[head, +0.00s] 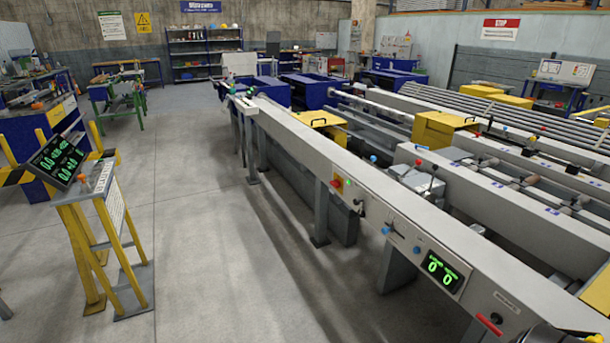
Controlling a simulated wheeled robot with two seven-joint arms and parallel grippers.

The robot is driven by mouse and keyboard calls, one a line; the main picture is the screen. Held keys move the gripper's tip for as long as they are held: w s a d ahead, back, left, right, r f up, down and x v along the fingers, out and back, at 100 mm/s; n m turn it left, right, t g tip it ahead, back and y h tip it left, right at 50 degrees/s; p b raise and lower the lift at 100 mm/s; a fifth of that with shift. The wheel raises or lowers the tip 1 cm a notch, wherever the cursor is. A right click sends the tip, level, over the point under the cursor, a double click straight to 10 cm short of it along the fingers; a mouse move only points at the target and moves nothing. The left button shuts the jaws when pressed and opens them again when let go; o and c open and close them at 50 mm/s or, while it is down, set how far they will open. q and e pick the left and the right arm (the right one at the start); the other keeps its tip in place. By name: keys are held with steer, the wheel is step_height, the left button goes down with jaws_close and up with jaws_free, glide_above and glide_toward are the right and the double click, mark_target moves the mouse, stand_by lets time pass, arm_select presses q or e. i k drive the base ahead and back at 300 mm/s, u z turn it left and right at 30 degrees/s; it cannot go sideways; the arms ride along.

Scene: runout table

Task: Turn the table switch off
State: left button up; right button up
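The long grey runout table (310,150) runs from the back middle to the lower right. A red-handled lever (489,323) is near the lower right end. I cannot tell which of these is the table switch, nor its position; the fittings are small in the head view. Neither of my grippers is in view.
A yellow stand (105,240) with a tilted lit display (57,162) stands at left. Bare concrete floor (220,240) lies open between it and the table. Rollers and yellow covers (440,128) fill the right side. Workbenches and shelves (205,52) line the back.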

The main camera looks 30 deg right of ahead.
mark_target(337, 184)
steer(key=z, duration=0.25)
steer(key=i, duration=1.05)
steer(key=z, duration=1.6)
steer(key=i, duration=0.85)
steer(key=z, duration=0.8)
